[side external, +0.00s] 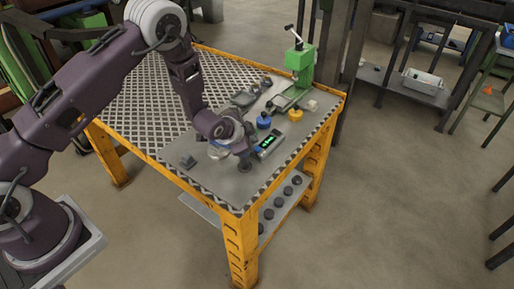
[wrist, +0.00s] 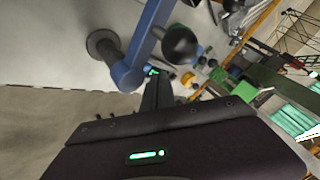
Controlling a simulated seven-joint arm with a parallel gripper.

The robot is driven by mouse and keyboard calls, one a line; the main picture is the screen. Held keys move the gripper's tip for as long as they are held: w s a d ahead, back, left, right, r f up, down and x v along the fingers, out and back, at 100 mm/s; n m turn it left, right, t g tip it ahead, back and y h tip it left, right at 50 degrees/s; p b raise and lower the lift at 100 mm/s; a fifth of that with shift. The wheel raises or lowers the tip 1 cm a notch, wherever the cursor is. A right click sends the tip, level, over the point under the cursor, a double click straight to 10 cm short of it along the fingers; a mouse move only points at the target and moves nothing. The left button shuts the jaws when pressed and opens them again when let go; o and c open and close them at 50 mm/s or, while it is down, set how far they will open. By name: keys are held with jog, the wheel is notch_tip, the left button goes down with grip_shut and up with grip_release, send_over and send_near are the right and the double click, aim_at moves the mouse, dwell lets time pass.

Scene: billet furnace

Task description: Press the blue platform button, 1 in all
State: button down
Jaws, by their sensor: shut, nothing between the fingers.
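A blue round button (side external: 264,121) stands on the grey metal top of the yellow-framed table, near a yellow round button (side external: 295,114). My gripper (side external: 244,164) is shut and empty. It points down low over the table top, in front and to the left of the blue button, apart from it. In the wrist view my dark gripper (wrist: 154,92) extends up from the bottom. I cannot clearly pick out the blue button there. A large blue bar with dark round ends (wrist: 128,76) shows close in that view; I cannot tell what it is.
A dark box with a green-lit display (side external: 268,145) lies just right of my gripper. A green lever press (side external: 300,66) stands at the table's back right corner. A small grey part (side external: 187,161) lies at the left. The patterned plate (side external: 150,95) behind is bare.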

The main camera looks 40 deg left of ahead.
jog(key=shift+w+d+r, duration=0.15)
jog(key=shift+r, duration=1.5)
jog(key=s+r+n+g+h, duration=0.1)
jog(key=s+r+n, duration=0.1)
jog(key=s+r, duration=0.7)
jog(key=s+r+n, duration=0.3)
jog(key=s+r, duration=0.2)
jog(key=r, duration=0.8)
jog(key=s+r+n+g, duration=0.1)
jog(key=s+r, duration=0.1)
jog(key=s, duration=1)
jog(key=s+r+n+g, duration=0.1)
jog(key=s+r, duration=0.1)
jog(key=s, duration=1.1)
jog(key=shift+r+n, duration=0.25)
jog(key=shift+n, duration=0.15)
jog(key=shift+w, duration=0.1)
